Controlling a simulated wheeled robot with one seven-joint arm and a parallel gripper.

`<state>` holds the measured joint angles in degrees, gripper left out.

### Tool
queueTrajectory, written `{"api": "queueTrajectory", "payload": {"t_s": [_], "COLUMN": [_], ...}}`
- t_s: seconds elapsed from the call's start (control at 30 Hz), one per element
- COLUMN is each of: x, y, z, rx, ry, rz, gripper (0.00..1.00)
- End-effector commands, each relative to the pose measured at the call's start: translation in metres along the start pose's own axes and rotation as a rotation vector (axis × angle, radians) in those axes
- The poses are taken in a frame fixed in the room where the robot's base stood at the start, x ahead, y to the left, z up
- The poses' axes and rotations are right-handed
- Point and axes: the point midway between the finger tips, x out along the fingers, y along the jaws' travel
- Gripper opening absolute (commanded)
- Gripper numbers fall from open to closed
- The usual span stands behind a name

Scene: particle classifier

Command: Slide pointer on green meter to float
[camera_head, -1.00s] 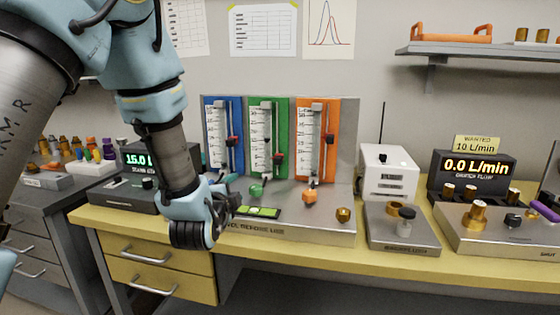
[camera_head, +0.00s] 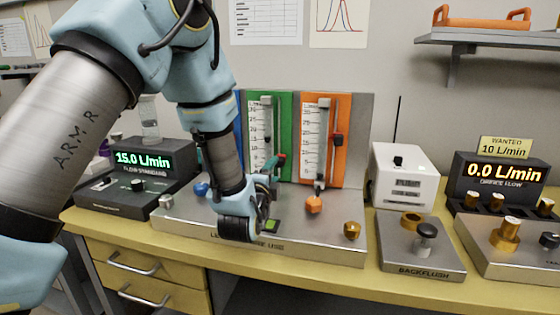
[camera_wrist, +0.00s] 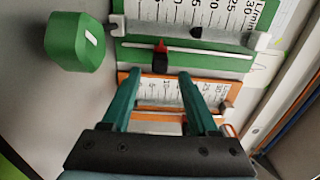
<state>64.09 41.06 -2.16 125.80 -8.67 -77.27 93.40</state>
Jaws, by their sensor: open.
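The green meter (camera_head: 285,120) is the upright panel between the blue and orange ones; in the wrist view it lies sideways (camera_wrist: 185,57) across the top. Its pointer (camera_wrist: 160,57), red-tipped with a black body, sits on a pale rail beside the scale. The dark float (camera_wrist: 196,32) in the tube is farther right, toward higher numbers, so pointer and float are not level. My gripper (camera_wrist: 157,78) is open and empty, its two green fingers on either side of the pointer's line, tips just short of it. In the head view my gripper (camera_head: 274,173) is at the panel's lower part.
A green knob (camera_wrist: 75,42) is left of the fingers in the wrist view. The orange meter (camera_head: 320,130) stands right beside the green one, with an orange knob (camera_head: 313,205) below. A brass knob (camera_head: 351,231) is on the base's front right. The white box (camera_head: 405,178) stands farther right.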

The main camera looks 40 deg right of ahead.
Motion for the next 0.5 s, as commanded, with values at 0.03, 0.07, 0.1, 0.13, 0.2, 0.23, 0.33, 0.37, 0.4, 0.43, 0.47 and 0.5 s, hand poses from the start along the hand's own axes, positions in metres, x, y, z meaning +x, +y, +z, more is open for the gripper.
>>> {"api": "queueTrajectory", "payload": {"t_s": [0.03, 0.07, 0.1, 0.13, 0.2, 0.23, 0.33, 0.37, 0.4, 0.43, 0.47, 0.5], "x": [0.011, 0.017, 0.024, 0.029, 0.041, 0.045, 0.057, 0.06, 0.062, 0.064, 0.066, 0.067], "y": [-0.002, -0.003, -0.002, -0.002, -0.002, -0.001, -0.001, -0.001, 0.0, 0.0, 0.0, 0.0], "z": [0.0, 0.0, 0.0, 0.0, 0.0, 0.0, 0.0, 0.0, 0.0, 0.0, 0.0, 0.0], "rx": [0.0, 0.0, 0.0, 0.0, -0.001, -0.001, -0.001, -0.001, -0.001, -0.001, -0.001, 0.0], "ry": [-0.001, 0.0, 0.001, 0.001, 0.0, 0.0, 0.0, 0.0, 0.0, 0.0, 0.0, 0.0], "rz": [0.0, 0.0, 0.0, 0.001, 0.0, 0.001, 0.0, 0.001, 0.002, 0.002, 0.001, 0.001], "gripper": [0.6, 0.6, 0.6, 0.6, 0.6, 0.6, 0.6, 0.6, 0.6, 0.6, 0.6, 0.6]}}
